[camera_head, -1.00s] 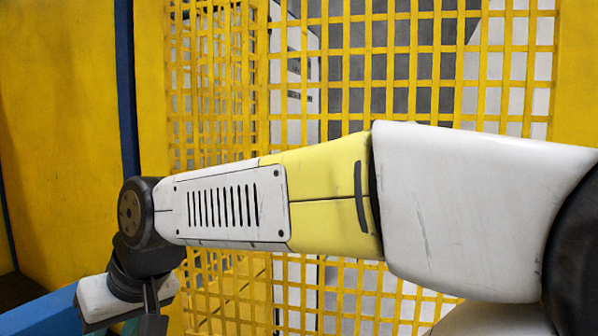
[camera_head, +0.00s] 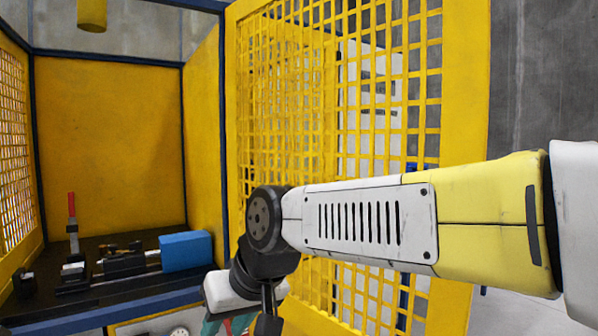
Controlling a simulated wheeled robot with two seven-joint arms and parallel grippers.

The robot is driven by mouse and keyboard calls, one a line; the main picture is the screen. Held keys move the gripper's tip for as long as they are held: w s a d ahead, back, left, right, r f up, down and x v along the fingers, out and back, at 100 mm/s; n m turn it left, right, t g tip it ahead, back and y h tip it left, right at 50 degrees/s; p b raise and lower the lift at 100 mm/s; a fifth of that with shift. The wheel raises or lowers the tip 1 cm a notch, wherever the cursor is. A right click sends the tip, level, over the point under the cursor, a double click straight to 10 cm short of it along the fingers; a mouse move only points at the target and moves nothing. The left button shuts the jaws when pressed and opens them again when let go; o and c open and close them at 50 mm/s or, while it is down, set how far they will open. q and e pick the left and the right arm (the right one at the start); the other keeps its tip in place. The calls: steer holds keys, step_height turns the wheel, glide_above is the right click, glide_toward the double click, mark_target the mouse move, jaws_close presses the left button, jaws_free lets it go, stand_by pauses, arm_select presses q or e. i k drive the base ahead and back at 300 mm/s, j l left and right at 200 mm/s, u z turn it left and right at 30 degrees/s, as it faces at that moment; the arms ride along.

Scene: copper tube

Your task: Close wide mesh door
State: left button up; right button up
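The wide mesh door (camera_head: 484,70), a yellow frame with a yellow grid, stands at an angle across the middle and right of the head view. It stands open, with the cell interior visible to its left. My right arm comes in from the right and crosses in front of the door, hiding part of its lower mesh. My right gripper (camera_head: 242,318) points down at the bottom, near the door's lower left side. Its fingertips are cut off, so its opening and any contact with the door cannot be told. My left gripper is not in view.
Inside the yellow-walled cell, a dark work table (camera_head: 120,285) carries a blue block (camera_head: 186,251), a red-tipped upright part (camera_head: 71,212) and dark fixtures. A dark blue post (camera_head: 222,120) stands beside the door's left edge. A grey wall (camera_head: 545,75) lies beyond the right.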

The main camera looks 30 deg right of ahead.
mark_target(465, 40)
steer(key=k+l+u, duration=0.3)
steer(key=k+l, duration=0.2)
steer(key=l, duration=0.2)
steer(key=k+l+u, duration=0.3)
steer(key=k+l, duration=0.25)
steer(key=l+u, duration=0.1)
steer(key=l, duration=0.4)
steer(key=k+l+u, duration=0.1)
steer(key=l, duration=0.35)
steer(key=k+l+u, duration=0.1)
steer(key=l, duration=0.4)
steer(key=k+l, duration=0.15)
steer(key=l, duration=0.3)
steer(key=k+l+u, duration=0.15)
steer(key=l, duration=0.35)
steer(key=l+z, duration=0.25)
steer(key=k+z, duration=0.15)
steer(key=z, duration=0.15)
steer(key=k+l+z, duration=0.1)
steer(key=z, duration=0.15)
steer(key=k, duration=0.1)
